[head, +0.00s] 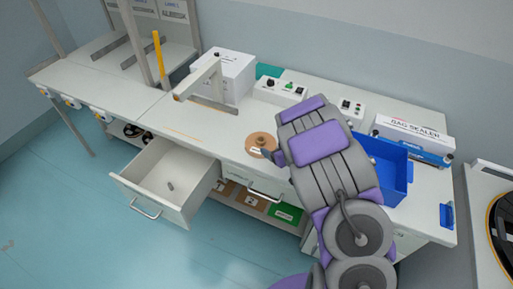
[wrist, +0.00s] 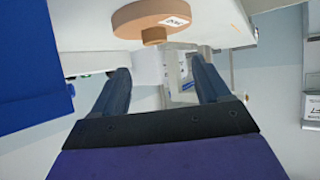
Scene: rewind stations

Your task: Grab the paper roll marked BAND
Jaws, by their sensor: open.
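A brown paper roll (head: 260,143) lies flat on the white bench top, just left of my arm's end. Its white label is too small to read for certain. In the wrist view the roll (wrist: 140,17) shows at the top, with a smaller round hub on it and the label on its side. My gripper (wrist: 162,72) is open, its two dark fingers apart with nothing between them. The roll lies beyond the fingertips in that view, not between them. In the head view my arm hides part of the bench beside the roll.
A blue bin (head: 401,184) stands right of my arm, with the bag sealer (head: 408,134) behind it. Control boxes (head: 280,92) line the back of the bench. An open drawer (head: 150,190) juts out at the front left, with a small grey piece inside.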

